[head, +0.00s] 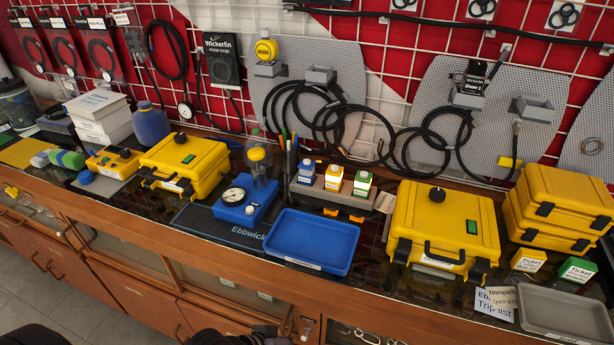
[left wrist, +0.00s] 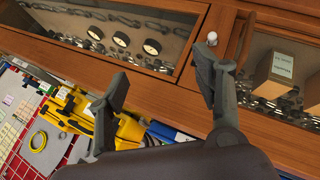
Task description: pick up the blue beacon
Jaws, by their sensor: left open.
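Several blue items show in the head view, and I cannot tell for sure which one is the blue beacon. A small white block with a blue top (head: 306,172) stands on a grey stand, left of similar yellow and green ones. A small round blue piece (head: 86,177) lies at the left, in front of a yellow control box. A larger rounded blue vessel (head: 151,123) stands behind. My left gripper (left wrist: 161,68) is open and empty in the left wrist view, in front of the bench's glass-fronted drawers. None of these blue items shows clearly there. My right gripper is out of view.
A blue tray (head: 313,262) and a blue gauge unit (head: 245,205) sit mid-bench. Yellow cases stand at the left (head: 184,163) and right (head: 442,235). Stacked yellow cases (head: 560,207) and a grey tray (head: 566,313) are at the far right. Hoses hang behind.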

